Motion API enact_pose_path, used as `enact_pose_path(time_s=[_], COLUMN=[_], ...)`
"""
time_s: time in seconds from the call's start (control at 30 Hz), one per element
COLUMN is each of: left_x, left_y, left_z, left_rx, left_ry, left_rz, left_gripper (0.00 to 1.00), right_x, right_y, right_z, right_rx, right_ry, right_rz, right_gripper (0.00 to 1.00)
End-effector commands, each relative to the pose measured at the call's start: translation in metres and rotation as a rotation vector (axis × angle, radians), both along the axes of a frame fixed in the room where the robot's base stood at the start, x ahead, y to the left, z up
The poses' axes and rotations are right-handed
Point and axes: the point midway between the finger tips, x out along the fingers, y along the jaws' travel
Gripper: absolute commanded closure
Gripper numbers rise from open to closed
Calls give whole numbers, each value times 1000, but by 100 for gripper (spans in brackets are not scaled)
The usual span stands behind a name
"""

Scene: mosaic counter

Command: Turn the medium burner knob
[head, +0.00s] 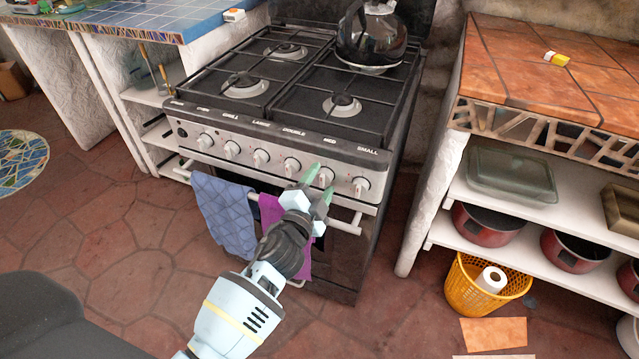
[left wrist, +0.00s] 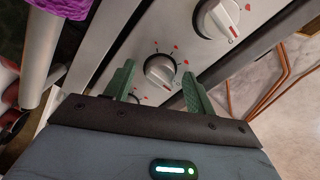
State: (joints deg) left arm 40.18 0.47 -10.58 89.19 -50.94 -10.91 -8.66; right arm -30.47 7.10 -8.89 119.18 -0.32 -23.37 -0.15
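The medium burner knob (head: 325,176) is a round, light grey knob on the stove's front panel, below the "MED" label and second from the right. In the left wrist view, a knob (left wrist: 160,72) that appears to be the medium one shows between my fingers, with red marks around it. My left gripper (head: 322,186) is open, with its two green fingers spread at the panel near this knob. I cannot tell whether they touch it. The neighbouring knobs are the double (head: 291,166) and small (head: 360,187) ones. My right gripper is not in view.
A blue towel (head: 224,212) and a purple towel (head: 270,212) hang from the oven handle (head: 345,226) below the knobs. A kettle (head: 371,42) stands at the back of the stove. A shelf unit with red pots (head: 490,224) is to the right.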

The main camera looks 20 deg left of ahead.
Motion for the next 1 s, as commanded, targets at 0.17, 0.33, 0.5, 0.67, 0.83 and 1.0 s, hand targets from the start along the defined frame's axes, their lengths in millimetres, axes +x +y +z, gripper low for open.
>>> enact_pose_path(time_s=[0.17, 0.33, 0.5, 0.67, 0.83, 1.0], left_x=[0, -13, -39, -62, -75, -78], left_y=[0, 1, 1, 2, 3, 3], left_z=[0, 0, 0, -1, 0, 0], left_rx=[-1, -1, -1, -1, -1, -1], left_ry=[-1, 0, 1, 1, 0, 0], left_rz=[0, 0, 0, 0, 0, 0], left_gripper=[45, 45, 45, 45, 45, 45], right_x=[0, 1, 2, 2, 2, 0], right_y=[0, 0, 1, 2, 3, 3], right_z=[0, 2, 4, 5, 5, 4], right_rx=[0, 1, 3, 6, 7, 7], right_ry=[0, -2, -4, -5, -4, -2], right_rz=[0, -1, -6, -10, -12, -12], right_gripper=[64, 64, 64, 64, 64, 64])
